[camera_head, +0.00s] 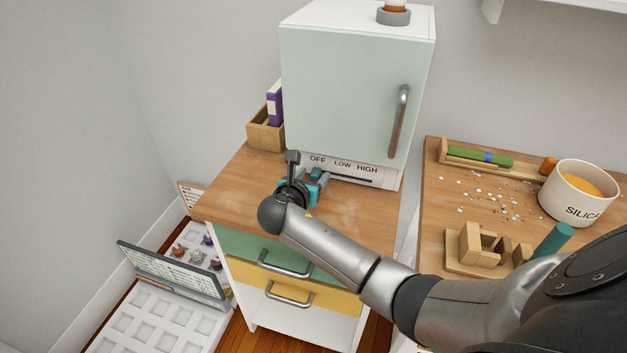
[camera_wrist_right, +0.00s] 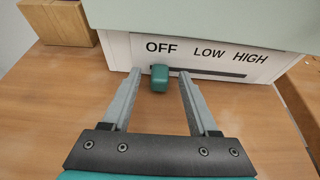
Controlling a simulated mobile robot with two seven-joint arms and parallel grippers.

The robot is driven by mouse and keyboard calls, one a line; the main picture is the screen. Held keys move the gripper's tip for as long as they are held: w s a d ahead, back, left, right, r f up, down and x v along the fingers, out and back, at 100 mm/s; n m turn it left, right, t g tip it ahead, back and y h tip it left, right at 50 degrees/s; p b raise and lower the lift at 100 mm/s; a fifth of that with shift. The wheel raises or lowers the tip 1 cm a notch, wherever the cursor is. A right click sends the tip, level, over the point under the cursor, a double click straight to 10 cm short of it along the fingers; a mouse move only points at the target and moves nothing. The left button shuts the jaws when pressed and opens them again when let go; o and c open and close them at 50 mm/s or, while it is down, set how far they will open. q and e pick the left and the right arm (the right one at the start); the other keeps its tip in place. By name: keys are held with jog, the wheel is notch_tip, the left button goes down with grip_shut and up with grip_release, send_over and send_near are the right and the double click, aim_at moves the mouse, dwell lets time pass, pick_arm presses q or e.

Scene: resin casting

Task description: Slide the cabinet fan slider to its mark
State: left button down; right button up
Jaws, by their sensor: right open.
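The cabinet (camera_head: 350,85) is pale green with a white strip (camera_head: 372,176) along its foot, lettered OFF, LOW and HIGH. The teal fan slider knob (camera_wrist_right: 159,78) stands at the left end of the dark slot, below OFF, in the right wrist view. It also shows in the head view (camera_head: 316,173), close to my gripper. My right gripper (camera_wrist_right: 154,85) is open, with one finger on each side of the knob. The fingers seem apart from the knob. Whether the tips reach around it is hard to tell. My left gripper is not in view.
The wooden top (camera_head: 345,215) in front of the cabinet is clear. A wooden box (camera_head: 265,136) stands left of the cabinet. A metal door handle (camera_head: 399,120) sticks out above the strip. A silica tub (camera_head: 577,205) and wooden blocks stand on the right table (camera_head: 440,200).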

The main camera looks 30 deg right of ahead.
jog(key=shift+w+d+f, duration=0.15)
jog(key=shift+w+d, duration=0.15)
jog(key=shift+d, duration=0.05)
grip_shut()
dwell(0.3)
jog(key=shift+s, duration=0.1)
dwell(0.9)
